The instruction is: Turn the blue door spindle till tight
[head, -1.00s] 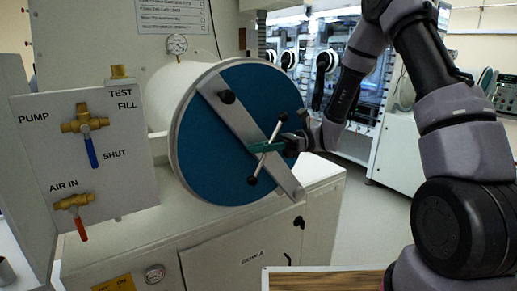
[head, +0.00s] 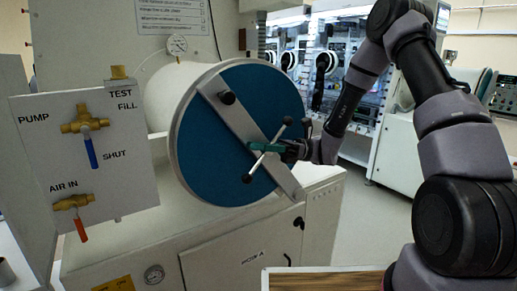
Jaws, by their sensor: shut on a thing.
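The blue door (head: 212,150) is a round disc with a pale rim, closing the white cylinder. A grey metal bar (head: 240,120) crosses it diagonally, with a black knob at its upper left. The door spindle (head: 256,168) sits near the middle of the bar, with thin metal spokes ending in black knobs at lower left and upper right. My gripper (head: 262,147), with green fingers, comes from the right and is shut on the spindle near its hub. The fingers hide the hub and part of the spokes.
A valve panel at left (head: 88,150) carries a blue-handled valve (head: 90,150) and a red-handled valve (head: 80,228). A white cabinet (head: 215,255) stands below the door. A wooden-topped surface (head: 325,280) is at the bottom front. Open floor (head: 375,220) lies to the right.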

